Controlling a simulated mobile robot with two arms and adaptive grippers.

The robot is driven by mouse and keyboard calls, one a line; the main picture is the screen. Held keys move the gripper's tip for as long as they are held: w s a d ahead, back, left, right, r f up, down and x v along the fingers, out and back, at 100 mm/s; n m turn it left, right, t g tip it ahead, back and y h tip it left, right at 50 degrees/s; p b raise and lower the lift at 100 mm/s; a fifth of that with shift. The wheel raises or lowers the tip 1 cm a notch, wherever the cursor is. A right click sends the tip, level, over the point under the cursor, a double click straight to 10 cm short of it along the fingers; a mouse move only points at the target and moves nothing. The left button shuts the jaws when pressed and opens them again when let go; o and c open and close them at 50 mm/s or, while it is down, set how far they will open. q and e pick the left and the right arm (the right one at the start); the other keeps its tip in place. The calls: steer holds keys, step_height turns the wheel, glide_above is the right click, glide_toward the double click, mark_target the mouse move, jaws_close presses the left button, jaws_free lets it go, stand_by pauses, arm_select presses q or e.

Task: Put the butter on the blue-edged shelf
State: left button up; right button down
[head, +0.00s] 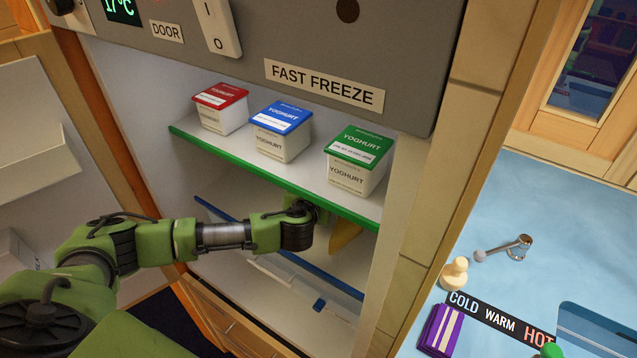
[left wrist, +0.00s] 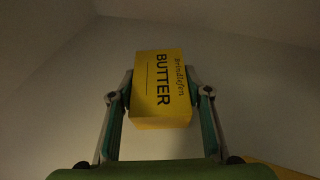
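The butter (left wrist: 160,90) is a yellow block with dark lettering. In the left wrist view it is held between both fingers of my left gripper (left wrist: 159,82), which is shut on its sides. In the head view my left arm reaches into the cabinet, with its wrist (head: 298,225) below the green-edged shelf and above the blue-edged shelf (head: 337,285); the fingers are hidden there. A yellow shape (head: 345,237) shows beside the wrist; I cannot tell whether it is the butter. My right gripper is not in view.
Red (head: 221,108), blue (head: 281,131) and green (head: 358,160) yoghurt tubs stand on the green-edged shelf (head: 225,160), just above my wrist. The cabinet's right frame (head: 400,215) is close by. A light-blue counter (head: 580,235) with small items lies to the right.

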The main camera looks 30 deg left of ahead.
arm_select(q)
steer(key=o, duration=0.3)
steer(key=shift+w+f, duration=0.1)
steer(key=shift+r, duration=0.25)
steer(key=shift+s, duration=0.2)
steer(key=b+v, duration=0.1)
steer(key=v, duration=0.4)
steer(key=s+d+b, duration=0.1)
steer(key=s, duration=0.2)
steer(key=s+b, duration=0.1)
steer(key=s, duration=0.3)
steer(key=s+d+b, duration=0.1)
steer(key=s, duration=0.2)
steer(key=shift+s+d+f, duration=0.1)
steer(key=shift+s+d, duration=0.2)
steer(key=shift+d, duration=0.05)
steer(key=shift+s+d, duration=0.1)
steer(key=shift+s, duration=0.25)
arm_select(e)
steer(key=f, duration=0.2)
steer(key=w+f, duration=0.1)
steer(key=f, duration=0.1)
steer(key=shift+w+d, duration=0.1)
